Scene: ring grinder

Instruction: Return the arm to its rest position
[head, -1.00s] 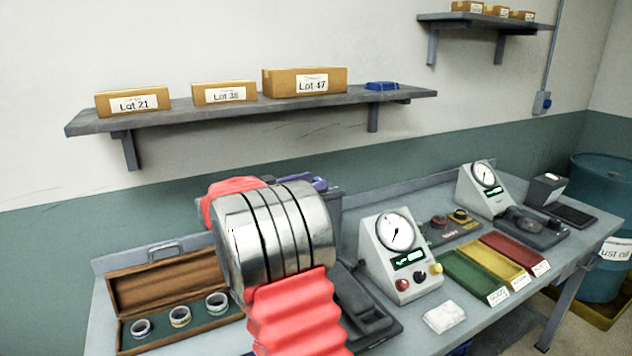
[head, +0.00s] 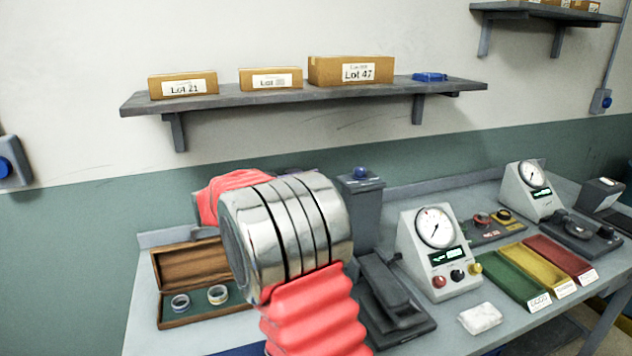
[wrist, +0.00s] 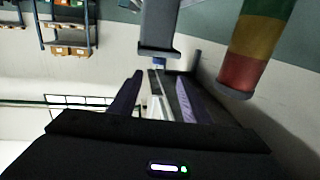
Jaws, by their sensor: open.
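My arm, with red bellows and a silver joint, stands folded in the middle of the head view, in front of the bench. My gripper (wrist: 158,78) shows in the wrist view as two purple fingers spread apart, with no object visible between them. In the head view the gripper is mostly hidden behind the silver joint; only a small purple patch shows above it.
The bench bears a wooden ring case (head: 188,255), a gauge unit (head: 435,252), green (head: 507,276), yellow and red trays, and a white cloth (head: 480,318). A shelf (head: 300,98) with boxes hangs above. A striped column (wrist: 255,45) stands near the gripper in the wrist view.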

